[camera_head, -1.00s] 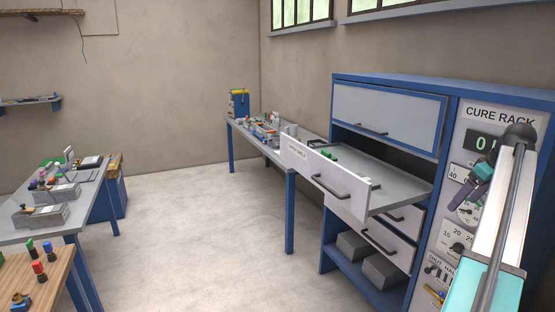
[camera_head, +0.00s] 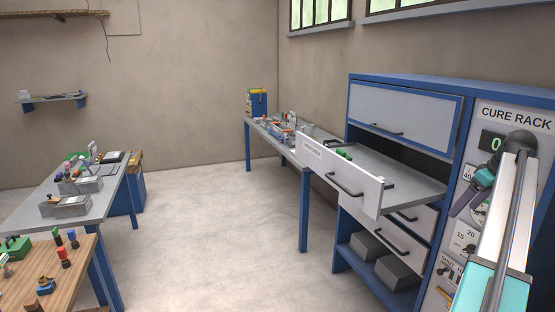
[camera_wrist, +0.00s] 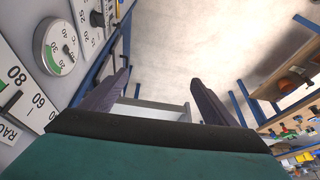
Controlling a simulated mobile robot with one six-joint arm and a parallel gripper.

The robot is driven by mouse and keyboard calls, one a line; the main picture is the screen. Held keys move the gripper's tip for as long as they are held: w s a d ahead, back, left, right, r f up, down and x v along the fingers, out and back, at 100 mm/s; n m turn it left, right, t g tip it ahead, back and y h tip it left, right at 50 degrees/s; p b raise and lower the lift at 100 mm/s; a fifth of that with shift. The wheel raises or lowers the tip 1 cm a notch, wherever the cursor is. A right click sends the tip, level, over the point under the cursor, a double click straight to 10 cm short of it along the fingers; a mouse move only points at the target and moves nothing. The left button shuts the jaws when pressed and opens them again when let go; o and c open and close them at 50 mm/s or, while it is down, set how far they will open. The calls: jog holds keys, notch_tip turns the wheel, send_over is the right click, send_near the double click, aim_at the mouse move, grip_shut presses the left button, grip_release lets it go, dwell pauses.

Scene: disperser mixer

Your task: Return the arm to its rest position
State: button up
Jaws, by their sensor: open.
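My arm stands at the right edge of the head view, in front of the cure rack (camera_head: 516,118). My gripper (camera_head: 464,205) is near the rack's panel of dials. In the wrist view my gripper (camera_wrist: 158,98) shows two dark fingers spread wide apart, with nothing between them but a grey surface and floor beyond. The open drawer (camera_head: 345,178) of the blue cabinet lies to the left of the gripper and apart from it.
The drawer sticks out into the room, with a small green item (camera_head: 344,153) inside. Grey boxes (camera_head: 398,273) sit on the cabinet's lower shelf. A wooden table (camera_head: 50,280) and a grey bench (camera_head: 95,205) stand at left. The floor (camera_head: 205,240) between is clear.

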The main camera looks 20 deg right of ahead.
jog(key=w+a+f+n+g+y+b, duration=0.1)
jog(key=w+a+f+n+y, duration=0.1)
jog(key=w+a+f, duration=0.8)
jog(key=w+a+f+n+g+y, duration=0.1)
jog(key=w+a+f, duration=0.5)
jog(key=a+f, duration=0.5)
jog(key=a+f+n+g+y+b, duration=0.15)
jog(key=a+f+g, duration=0.25)
jog(key=a+f, duration=1.85)
jog(key=s+a+f+g+h+b, duration=0.1)
jog(key=s+a+f+g, duration=0.1)
jog(key=s+a+f, duration=0.65)
jog(key=s+a+f+g+h+b, duration=0.1)
jog(key=s+a+f+g, duration=0.1)
jog(key=s+a+f, duration=0.65)
jog(key=s+a+f+m+h, duration=0.1)
jog(key=s+a+f+m, duration=0.1)
jog(key=s+f, duration=0.3)
jog(key=s+a+f+m+h, duration=0.2)
jog(key=s+f, duration=0.4)
jog(key=s, duration=0.7)
jog(key=shift+a+f+m+b, duration=0.3)
jog(key=shift+a+m, duration=0.25)
jog(key=shift+a, duration=0.4)
